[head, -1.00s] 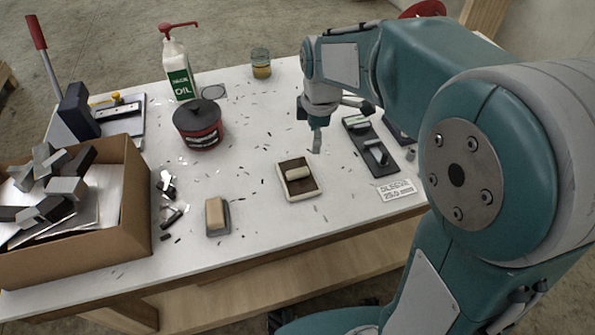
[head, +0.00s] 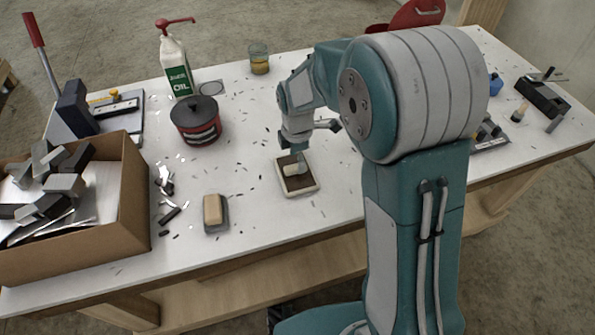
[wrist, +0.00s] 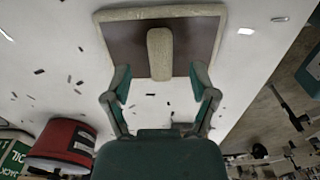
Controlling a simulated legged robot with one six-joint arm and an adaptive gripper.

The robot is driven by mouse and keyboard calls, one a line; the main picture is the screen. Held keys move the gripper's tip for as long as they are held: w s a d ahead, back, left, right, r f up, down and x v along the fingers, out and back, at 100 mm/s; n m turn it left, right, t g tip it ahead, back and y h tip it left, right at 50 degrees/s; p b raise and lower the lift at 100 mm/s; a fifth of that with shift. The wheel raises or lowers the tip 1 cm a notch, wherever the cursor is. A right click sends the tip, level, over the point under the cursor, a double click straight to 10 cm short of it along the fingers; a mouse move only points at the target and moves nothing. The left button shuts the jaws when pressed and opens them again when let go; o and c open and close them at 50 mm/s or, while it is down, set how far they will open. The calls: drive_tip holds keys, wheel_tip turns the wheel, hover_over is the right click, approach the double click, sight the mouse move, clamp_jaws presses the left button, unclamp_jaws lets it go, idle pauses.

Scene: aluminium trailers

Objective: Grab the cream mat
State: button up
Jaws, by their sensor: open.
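The cream mat (head: 303,191) is a small rectangular piece with a cream rim and a dark brown middle, lying on the white table. A rounded cream bar (wrist: 160,45) sits across its brown middle. In the wrist view the mat (wrist: 165,13) fills the top centre. My gripper (head: 299,157) is over the mat's far side, partly covering it in the head view. In the wrist view my gripper (wrist: 160,78) is open, with one finger to each side of the bar's near end. Whether the fingers touch the mat cannot be told.
A tan block on a grey base (head: 214,212) stands left of the mat. A dark red tin (head: 197,122), an oil bottle (head: 177,75) and a glass jar (head: 259,62) stand farther back. A cardboard box (head: 118,215) of metal pieces is at left. Metal scraps litter the table.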

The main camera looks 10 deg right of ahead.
sight(295, 166)
drive_tip(key=f, duration=0.1)
drive_tip(key=a+f, duration=0.1)
drive_tip(key=f, duration=0.1)
drive_tip(key=shift+a, duration=0.1)
drive_tip(key=shift+d, duration=0.45)
drive_tip(key=c, duration=0.3)
clamp_jaws()
drive_tip(key=shift+a+r, duration=0.15)
drive_tip(key=shift+a, duration=0.05)
